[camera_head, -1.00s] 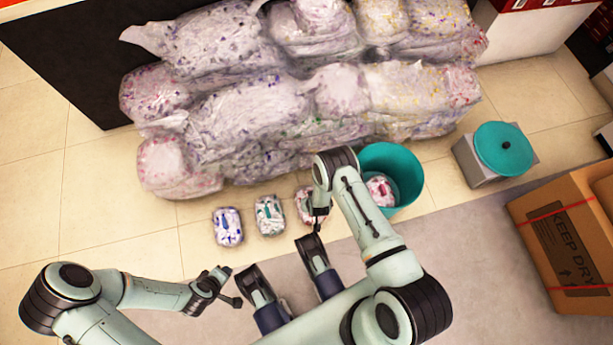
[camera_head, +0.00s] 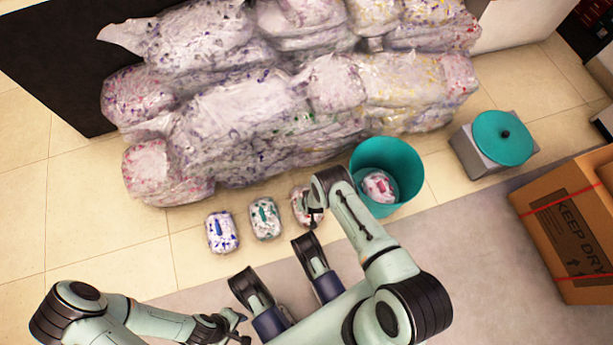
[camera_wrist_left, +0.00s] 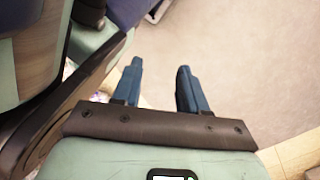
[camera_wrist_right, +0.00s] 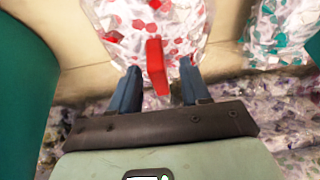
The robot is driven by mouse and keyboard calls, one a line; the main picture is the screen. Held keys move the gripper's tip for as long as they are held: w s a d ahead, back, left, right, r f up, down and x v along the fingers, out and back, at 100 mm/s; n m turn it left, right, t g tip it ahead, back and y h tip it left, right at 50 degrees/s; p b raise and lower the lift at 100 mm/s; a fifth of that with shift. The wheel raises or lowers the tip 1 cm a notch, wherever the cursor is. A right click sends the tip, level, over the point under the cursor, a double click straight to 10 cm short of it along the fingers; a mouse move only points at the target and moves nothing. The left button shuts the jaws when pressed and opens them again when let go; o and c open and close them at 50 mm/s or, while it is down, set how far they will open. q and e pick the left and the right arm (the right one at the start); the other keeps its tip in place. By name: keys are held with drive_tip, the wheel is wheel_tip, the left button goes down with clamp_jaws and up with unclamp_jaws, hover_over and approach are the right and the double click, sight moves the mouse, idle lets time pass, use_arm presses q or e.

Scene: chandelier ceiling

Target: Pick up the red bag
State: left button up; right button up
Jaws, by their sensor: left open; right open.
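The red bag (camera_head: 299,208) is a small clear bag with red pieces, lying on the floor at the right end of a short row. My right gripper (camera_head: 314,217) is over it and hides part of it. In the right wrist view the red bag (camera_wrist_right: 140,18) fills the top middle, with its red handle (camera_wrist_right: 156,62) standing between the open fingers of my right gripper (camera_wrist_right: 159,65). I cannot tell whether the fingers touch the handle. My left gripper (camera_head: 238,328) is low in the head view, open and empty, as the left wrist view (camera_wrist_left: 160,67) shows.
A blue bag (camera_head: 222,232) and a green bag (camera_head: 265,219) lie left of the red one. A teal bin (camera_head: 408,160) holding a pink-and-white bag (camera_head: 377,187) stands close right. Large bags (camera_head: 240,120) are piled behind. A cardboard box (camera_head: 575,230) stands right.

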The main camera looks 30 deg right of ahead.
drive_tip(key=shift+c, duration=0.3)
clamp_jaws()
